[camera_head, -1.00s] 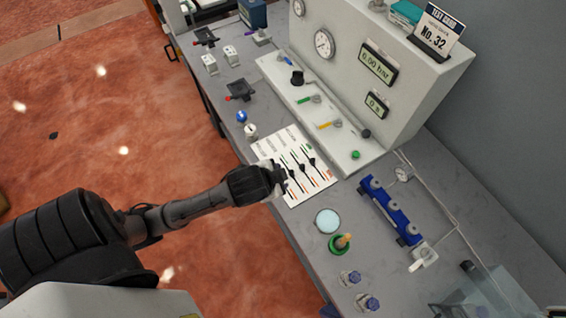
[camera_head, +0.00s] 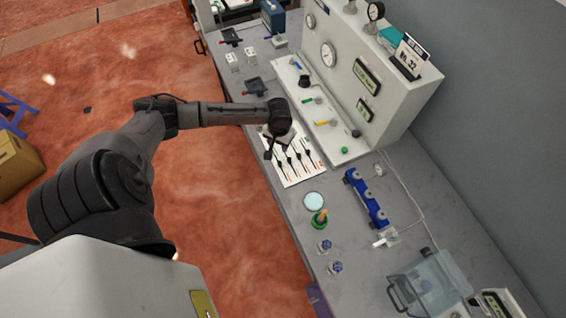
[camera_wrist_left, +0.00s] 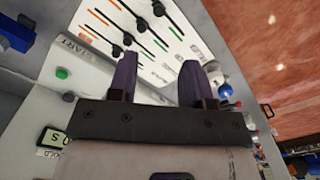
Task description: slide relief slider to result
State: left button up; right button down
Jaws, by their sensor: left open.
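The white slider panel (camera_head: 316,166) lies on the bench, with several black slider knobs in parallel slots. It fills the top of the left wrist view (camera_wrist_left: 182,38), where one knob (camera_wrist_left: 117,51) sits near my left-hand finger. The lettering is too small or tilted to tell which slider is relief. My left gripper (camera_head: 276,146) is over the far left end of the panel and hides part of it. In the left wrist view its two dark fingers (camera_wrist_left: 158,68) are apart with nothing between them; whether they touch the panel I cannot tell. My right gripper is not in view.
Beside the panel is a pale ledge with levers and a green button (camera_head: 344,150), under a gauge box (camera_head: 395,100). A round pale disc (camera_head: 314,201), a green-based part (camera_head: 319,219) and a blue manifold (camera_head: 366,197) stand nearer.

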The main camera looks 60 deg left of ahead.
aim_at(280, 162)
pick_arm(q)
jog(key=shift+n, duration=0.8)
notch_tip(280, 162, down, 14)
jog(key=shift+w+r, duration=0.1)
grip_shut()
dwell(0.3)
